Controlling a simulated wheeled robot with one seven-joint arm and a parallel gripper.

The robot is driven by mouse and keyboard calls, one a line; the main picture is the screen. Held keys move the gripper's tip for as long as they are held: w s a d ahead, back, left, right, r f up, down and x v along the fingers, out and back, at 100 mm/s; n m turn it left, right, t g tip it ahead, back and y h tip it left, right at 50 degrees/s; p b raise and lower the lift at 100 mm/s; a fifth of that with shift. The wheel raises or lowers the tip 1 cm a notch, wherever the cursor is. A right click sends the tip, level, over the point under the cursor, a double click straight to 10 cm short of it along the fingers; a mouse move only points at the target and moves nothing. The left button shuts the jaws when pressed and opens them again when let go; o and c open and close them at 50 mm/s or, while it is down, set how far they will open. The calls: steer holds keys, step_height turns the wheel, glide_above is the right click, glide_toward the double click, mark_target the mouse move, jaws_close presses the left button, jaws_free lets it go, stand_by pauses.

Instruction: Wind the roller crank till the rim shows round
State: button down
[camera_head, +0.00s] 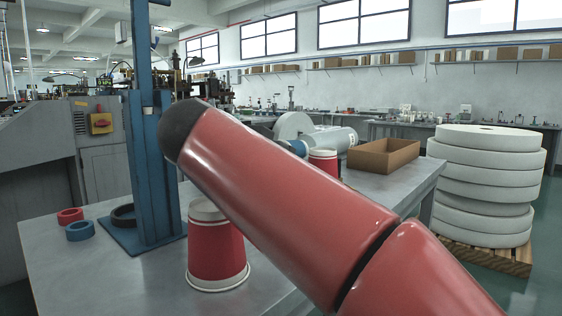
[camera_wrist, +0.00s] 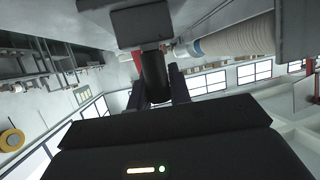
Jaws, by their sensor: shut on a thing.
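In the wrist view my gripper (camera_wrist: 157,98) is shut on a black cylindrical grip (camera_wrist: 154,72), which looks like the roller crank's handle. The grip hangs from a dark grey block (camera_wrist: 142,24) at the top of that view. In the head view my red arm crosses the middle and hides the gripper and crank. Another red cup (camera_head: 323,162) shows partly behind my arm. I cannot tell the state of any rim being rolled.
A blue upright column (camera_head: 150,150) stands on the grey bench (camera_head: 80,285), with a red ring (camera_head: 70,215) and a blue ring (camera_head: 80,231) beside it. A pale motor-like machine (camera_head: 325,138) and an open cardboard box (camera_head: 384,156) are farther back. White rolls (camera_head: 485,180) are stacked on a pallet at right.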

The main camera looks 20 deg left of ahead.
steer(key=shift+w+f+m+h, duration=0.1)
steer(key=shift+m+h, duration=0.2)
steer(key=c, duration=1.3)
jaws_free()
steer(key=v, duration=0.7)
steer(key=shift+s+r, duration=0.25)
steer(key=shift+s, duration=0.05)
steer(key=shift+a, duration=0.15)
